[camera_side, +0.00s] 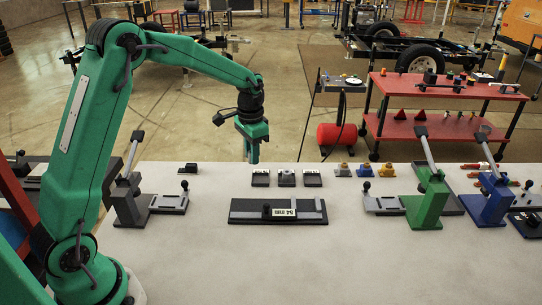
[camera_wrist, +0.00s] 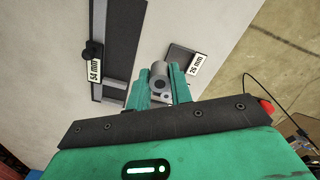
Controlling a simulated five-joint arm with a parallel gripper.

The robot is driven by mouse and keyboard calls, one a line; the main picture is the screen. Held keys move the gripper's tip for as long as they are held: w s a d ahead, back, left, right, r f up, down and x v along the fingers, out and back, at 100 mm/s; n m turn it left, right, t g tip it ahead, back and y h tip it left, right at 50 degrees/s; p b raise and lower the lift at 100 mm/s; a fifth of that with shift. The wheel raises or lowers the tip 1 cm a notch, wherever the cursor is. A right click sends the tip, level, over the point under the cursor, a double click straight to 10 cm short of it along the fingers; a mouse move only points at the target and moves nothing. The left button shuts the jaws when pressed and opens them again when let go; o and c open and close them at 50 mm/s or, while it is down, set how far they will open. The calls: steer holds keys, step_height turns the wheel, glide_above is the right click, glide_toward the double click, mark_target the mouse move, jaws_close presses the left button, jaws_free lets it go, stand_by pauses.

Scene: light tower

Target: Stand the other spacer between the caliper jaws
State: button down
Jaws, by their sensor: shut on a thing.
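My gripper (camera_wrist: 162,82) is shut on a grey cylindrical spacer (camera_wrist: 158,72), which shows between its green fingers in the wrist view. The dark caliper (camera_side: 240,214), with a black knob and a "54 mm" label, lies flat in the middle of the table. It also shows at the left of the wrist view (camera_wrist: 124,40).
Three small dark pads (camera_side: 312,180) with white labels stand in a row behind the caliper. One pad, labelled "26 mm" (camera_wrist: 196,65), looks empty in the wrist view. Lever clamps flank the caliper: grey (camera_side: 130,205), green (camera_side: 428,205) and blue (camera_side: 490,205). Bare table lies in front.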

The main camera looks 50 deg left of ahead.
steer(key=s+d+r, duration=0.1)
steer(key=s+d, duration=0.1)
steer(key=d, duration=2.3)
glide_above(305, 206)
step_height(305, 206, down, 7)
steer(key=shift+r, duration=0.1)
steer(key=shift+s+f, duration=0.1)
steer(key=shift+f, duration=1.9)
steer(key=shift+f, duration=0.15)
steer(key=c, duration=1.5)
jaws_free()
steer(key=shift+c, duration=0.2)
steer(key=shift+r, duration=0.2)
